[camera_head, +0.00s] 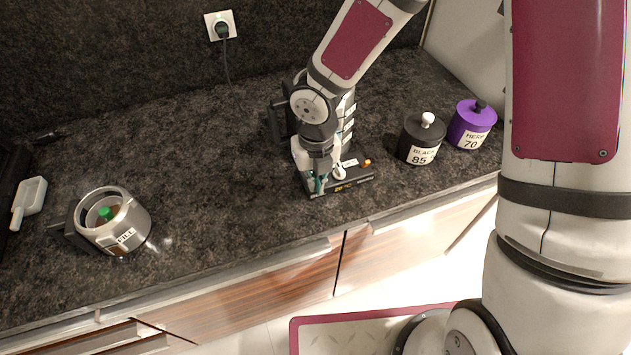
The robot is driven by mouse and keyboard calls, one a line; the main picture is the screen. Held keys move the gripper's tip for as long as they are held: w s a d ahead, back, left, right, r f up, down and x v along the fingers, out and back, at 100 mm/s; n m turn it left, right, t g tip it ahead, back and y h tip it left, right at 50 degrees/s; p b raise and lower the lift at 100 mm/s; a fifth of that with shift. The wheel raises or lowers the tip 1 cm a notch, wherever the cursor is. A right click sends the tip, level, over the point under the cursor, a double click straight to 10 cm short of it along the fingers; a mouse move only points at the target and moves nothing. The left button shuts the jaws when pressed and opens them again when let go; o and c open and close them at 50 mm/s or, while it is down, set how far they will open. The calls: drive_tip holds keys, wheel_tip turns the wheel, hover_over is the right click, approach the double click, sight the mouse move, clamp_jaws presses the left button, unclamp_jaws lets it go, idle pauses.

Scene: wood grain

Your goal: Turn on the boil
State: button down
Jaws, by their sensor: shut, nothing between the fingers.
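A dark appliance with a control panel (345,187) stands near the counter's front edge, plugged in by a cord. Its panel has a white knob or switch (339,173), a small label and an orange light or button (367,163). My gripper (319,187) is shut and empty, pointing down at the left part of this panel. My arm hides most of the appliance behind it, and I cannot tell whether the fingertips touch the panel. A silver pot-like vessel (140,217) with a label and a green knob stands on the counter at left.
A black canister (411,146) labelled "BLACK 85" and a purple canister (468,130) labelled "HERB 70" stand right of the appliance. A wall socket (221,25) is behind. A white scoop-like item (30,197) lies far left. The middle counter (215,160) is clear.

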drive_tip(key=shift+w+r, duration=0.1)
drive_tip(key=shift+w, duration=0.05)
drive_tip(key=shift+w+a+r, duration=0.25)
drive_tip(key=shift+w+r, duration=0.05)
drive_tip(key=shift+w, duration=0.35)
drive_tip(key=shift+r, duration=0.15)
drive_tip(key=shift+r+p, duration=0.65)
drive_tip(key=shift+r, duration=0.05)
drive_tip(key=shift+s, duration=0.1)
